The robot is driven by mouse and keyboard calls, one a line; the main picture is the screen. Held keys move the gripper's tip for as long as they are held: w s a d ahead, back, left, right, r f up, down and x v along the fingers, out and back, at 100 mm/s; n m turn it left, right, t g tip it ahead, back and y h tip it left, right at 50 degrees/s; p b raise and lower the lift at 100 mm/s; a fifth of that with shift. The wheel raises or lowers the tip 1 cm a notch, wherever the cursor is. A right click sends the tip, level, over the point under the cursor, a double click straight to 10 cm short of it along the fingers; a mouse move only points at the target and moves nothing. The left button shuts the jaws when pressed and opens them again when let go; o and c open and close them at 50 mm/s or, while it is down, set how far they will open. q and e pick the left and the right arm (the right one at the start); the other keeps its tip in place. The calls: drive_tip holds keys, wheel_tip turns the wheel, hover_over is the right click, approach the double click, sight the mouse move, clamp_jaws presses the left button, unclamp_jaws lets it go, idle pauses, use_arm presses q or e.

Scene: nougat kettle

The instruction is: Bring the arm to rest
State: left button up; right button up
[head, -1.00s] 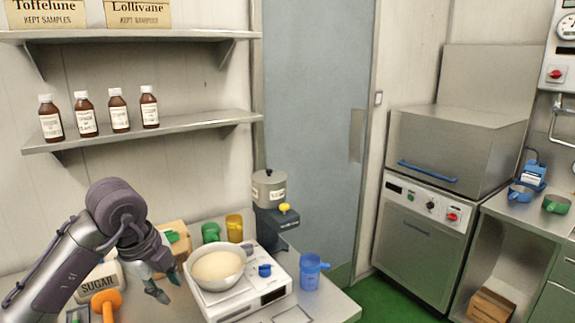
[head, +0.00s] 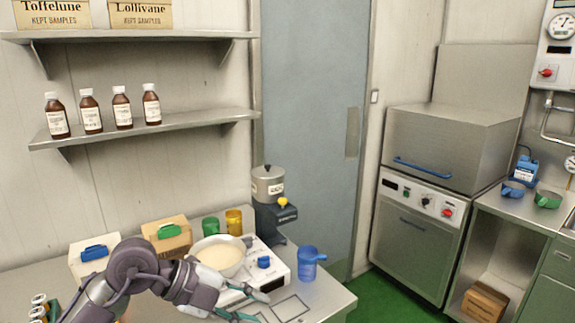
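My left arm comes in from the lower left and bends across the front of the bench. Its gripper (head: 247,315) is low in the head view, in front of the white scale and the pan. Its fingers look spread apart with nothing between them, though the picture's bottom edge crops them. The pan (head: 218,257) of pale cream mixture sits on the white scale (head: 272,284), behind my gripper and partly hidden by my wrist. My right gripper is not in view.
A blue jug (head: 309,264) stands right of the scale. Green (head: 211,227) and yellow (head: 234,222) mugs and a grey dispenser (head: 268,186) stand behind. A cardboard box (head: 168,240) and a white box (head: 90,262) are behind my arm. Brown bottles (head: 122,110) line the shelf above.

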use_arm(q)
drive_tip(key=s+d+r+m+h, duration=0.1)
drive_tip(key=s+d+r+h, duration=0.2)
drive_tip(key=d+r+h, duration=0.25)
drive_tip(key=a+r+n+t+h, duration=0.45)
drive_tip(key=r+n+t, duration=0.2)
drive_tip(key=t, duration=0.25)
drive_tip(key=w+a+f+n+t+y, duration=0.4)
drive_tip(key=a+f+n+t+y, duration=0.2)
drive_tip(key=a+n+t+y, duration=0.7)
wheel_tip(320, 180, down, 11)
drive_tip(key=s+a+n+g+y, duration=0.1)
drive_tip(key=a+n+g+y, duration=0.2)
drive_tip(key=n+g+y, duration=0.45)
drive_tip(key=s+a+f+n+g+y, duration=0.1)
drive_tip(key=s+f+g+y, duration=0.1)
drive_tip(key=s+f+g, duration=0.75)
drive_tip(key=s+d+f+m+g+h, duration=0.15)
drive_tip(key=s+f+g, duration=0.25)
drive_tip(key=s+f, duration=0.95)
wheel_tip(320, 180, down, 24)
drive_tip(key=s+g, duration=0.1)
drive_tip(key=s, duration=0.1)
drive_tip(key=s+a+f+g, duration=0.1)
drive_tip(key=s+a+f, duration=0.1)
drive_tip(key=s+f, duration=1.4)
drive_tip(key=shift+s+a+g+h, duration=0.25)
drive_tip(key=shift+s+g+h, duration=0.05)
